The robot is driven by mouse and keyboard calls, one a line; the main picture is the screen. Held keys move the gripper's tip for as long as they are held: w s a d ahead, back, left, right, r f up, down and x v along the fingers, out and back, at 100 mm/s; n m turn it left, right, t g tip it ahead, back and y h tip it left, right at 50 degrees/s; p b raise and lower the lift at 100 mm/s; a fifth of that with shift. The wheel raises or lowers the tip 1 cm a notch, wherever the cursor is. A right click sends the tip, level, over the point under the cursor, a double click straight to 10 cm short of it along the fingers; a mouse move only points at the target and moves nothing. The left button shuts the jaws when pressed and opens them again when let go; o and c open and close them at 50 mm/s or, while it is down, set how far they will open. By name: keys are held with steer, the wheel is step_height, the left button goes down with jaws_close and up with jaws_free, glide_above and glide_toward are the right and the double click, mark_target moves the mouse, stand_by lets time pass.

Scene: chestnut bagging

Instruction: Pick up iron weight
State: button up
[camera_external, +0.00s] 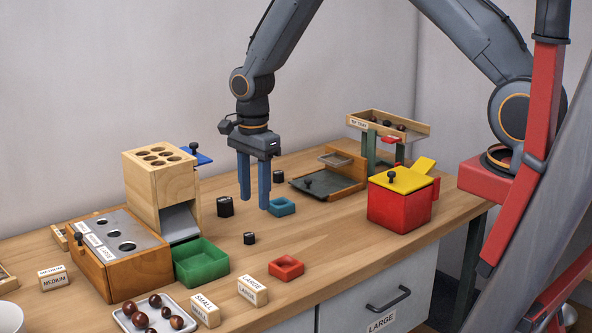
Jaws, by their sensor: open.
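Three small black weights stand on the wooden table: a larger one (225,207) left of my gripper, a small one (249,238) nearer the front, and another small one (279,177) behind and to the right. Which of them is the iron weight I cannot tell. My gripper (254,204) points straight down with its two blue fingers apart and nothing between them. Its fingertips appear between the larger black weight and the blue square tray (282,207). How high they are above the table is hard to tell.
A green bin (201,264) and wooden sorting boxes (160,192) stand to the left. A red box with a yellow lid (400,203) stands to the right. A red tray (286,267), label blocks (252,290) and a plate of chestnuts (130,322) lie in front. The middle front is fairly clear.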

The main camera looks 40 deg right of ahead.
mark_target(249, 234)
steer(key=shift+w+a+f+m, duration=0.4)
steer(key=shift+a+f+m, duration=0.1)
steer(key=shift+a+f, duration=0.2)
steer(key=shift+w+d+f+p, duration=0.1)
steer(key=shift+f+p, duration=1.4)
steer(key=shift+f, duration=2.4)
jaws_close()
